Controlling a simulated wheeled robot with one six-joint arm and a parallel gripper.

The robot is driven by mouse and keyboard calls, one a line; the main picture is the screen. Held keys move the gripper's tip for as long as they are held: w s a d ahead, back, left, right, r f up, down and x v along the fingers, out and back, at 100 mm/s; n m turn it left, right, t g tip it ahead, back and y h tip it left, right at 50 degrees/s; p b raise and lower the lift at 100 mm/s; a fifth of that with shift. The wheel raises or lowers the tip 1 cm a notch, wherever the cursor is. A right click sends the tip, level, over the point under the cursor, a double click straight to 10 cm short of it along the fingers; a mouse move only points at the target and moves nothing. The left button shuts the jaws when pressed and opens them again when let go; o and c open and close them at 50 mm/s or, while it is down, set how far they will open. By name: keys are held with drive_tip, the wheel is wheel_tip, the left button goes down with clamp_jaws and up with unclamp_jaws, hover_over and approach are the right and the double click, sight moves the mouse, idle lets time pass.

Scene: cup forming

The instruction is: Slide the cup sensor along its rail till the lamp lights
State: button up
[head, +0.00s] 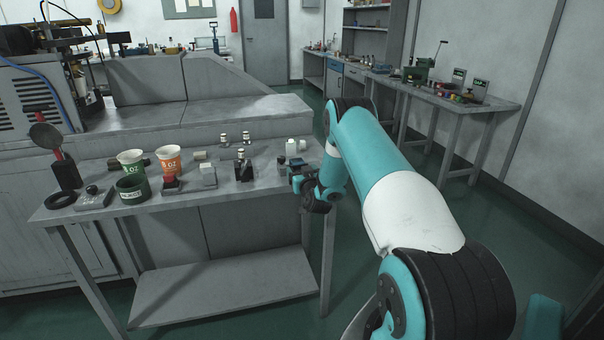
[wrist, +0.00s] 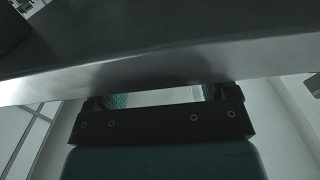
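My gripper (head: 298,172) is at the right end of the near workbench (head: 250,205), close to its edge. In the wrist view its fingers (wrist: 155,97) stand apart at the bottom with nothing seen between them, and the grey bench edge (wrist: 150,75) fills the view just ahead. A small dark device (head: 243,170) and a grey block (head: 208,175) stand on the bench left of my gripper. I cannot tell which thing is the cup sensor; its rail and lamp cannot be made out. The wrist view shows neither.
A machine (head: 30,85) stands back left. Floor (head: 420,205) right of the bench is clear.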

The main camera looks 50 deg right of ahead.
drive_tip(key=shift+s+a+f+b, duration=0.2)
drive_tip(key=shift+s+a+b, duration=0.1)
drive_tip(key=shift+s+b, duration=0.25)
drive_tip(key=b+v, duration=1.6)
drive_tip(key=b, duration=0.5)
drive_tip(key=shift+r, duration=0.15)
drive_tip(key=shift+a, duration=0.15)
